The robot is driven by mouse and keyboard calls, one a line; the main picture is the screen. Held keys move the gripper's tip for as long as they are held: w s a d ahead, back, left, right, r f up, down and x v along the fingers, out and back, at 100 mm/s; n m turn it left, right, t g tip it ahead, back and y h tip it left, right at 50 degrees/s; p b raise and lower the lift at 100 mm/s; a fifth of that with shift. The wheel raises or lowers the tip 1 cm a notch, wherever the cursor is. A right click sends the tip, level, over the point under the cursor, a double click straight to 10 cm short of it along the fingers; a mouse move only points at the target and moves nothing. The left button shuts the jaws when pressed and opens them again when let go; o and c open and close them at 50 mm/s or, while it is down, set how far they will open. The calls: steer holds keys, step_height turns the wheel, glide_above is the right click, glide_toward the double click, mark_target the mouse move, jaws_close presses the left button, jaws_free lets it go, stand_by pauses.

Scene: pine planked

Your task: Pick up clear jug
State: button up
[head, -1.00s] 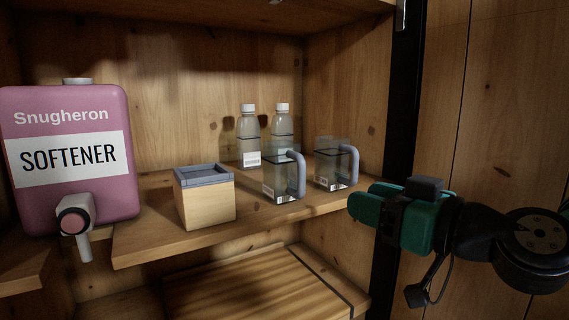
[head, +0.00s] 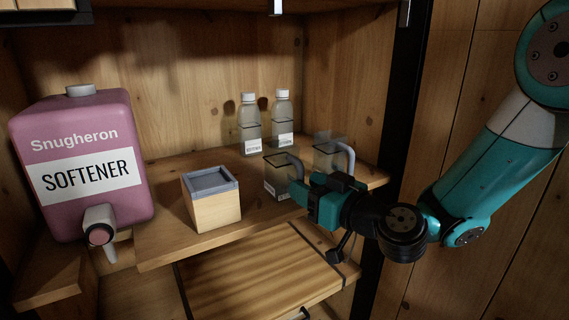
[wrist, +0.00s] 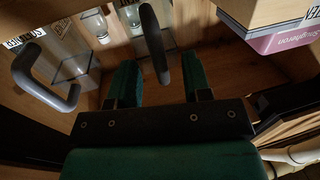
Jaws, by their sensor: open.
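Two clear jugs with thick grey handles stand on the shelf. The nearer jug (head: 275,178) is at the left, and the other jug (head: 328,153) is behind it to the right. My gripper (head: 308,194) is open at the right of the nearer jug and covers part of it. In the wrist view, the nearer jug's handle (wrist: 154,42) lies between my two open fingers (wrist: 160,82), with space on both sides. The other jug's handle (wrist: 45,80) shows at the left there. I cannot tell whether a finger touches the nearer jug.
Two clear bottles (head: 250,130) (head: 282,122) with white caps stand behind the jugs. A wooden box (head: 213,211) with a grey top is left of them, and a pink softener container (head: 80,140) is further left. A black cabinet upright (head: 404,110) is at the right.

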mark_target(288, 175)
steer(key=shift+r+p+x, duration=0.25)
steer(key=shift+p+x, duration=0.45)
steer(key=shift+x, duration=0.35)
steer(key=shift+w+a+f, duration=0.2)
jaws_close()
